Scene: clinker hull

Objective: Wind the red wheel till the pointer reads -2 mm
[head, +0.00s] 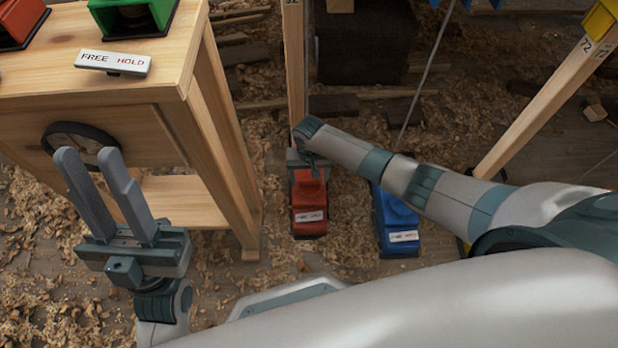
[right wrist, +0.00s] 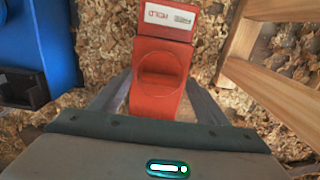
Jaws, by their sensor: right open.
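The red unit (head: 308,218) stands on the floor at the foot of a wooden post, with a FREE/HOLD plate on its front. Its round red wheel (right wrist: 160,75) shows in the right wrist view on top of the red body. My right gripper (right wrist: 158,90) is open, with one finger on each side of the red unit near the wheel; I cannot tell whether they touch it. In the head view my right gripper (head: 308,162) is above the back of the unit, partly hiding it. My left gripper (head: 88,152) is open and empty, before the wooden bench. No pointer reading is legible.
A blue unit (head: 398,222) stands right of the red one, under my right arm. The wooden bench (head: 160,60) at left carries a green unit (head: 135,20) and has a dark handwheel (head: 80,145). Wooden posts (head: 293,70) rise nearby. Shavings cover the floor.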

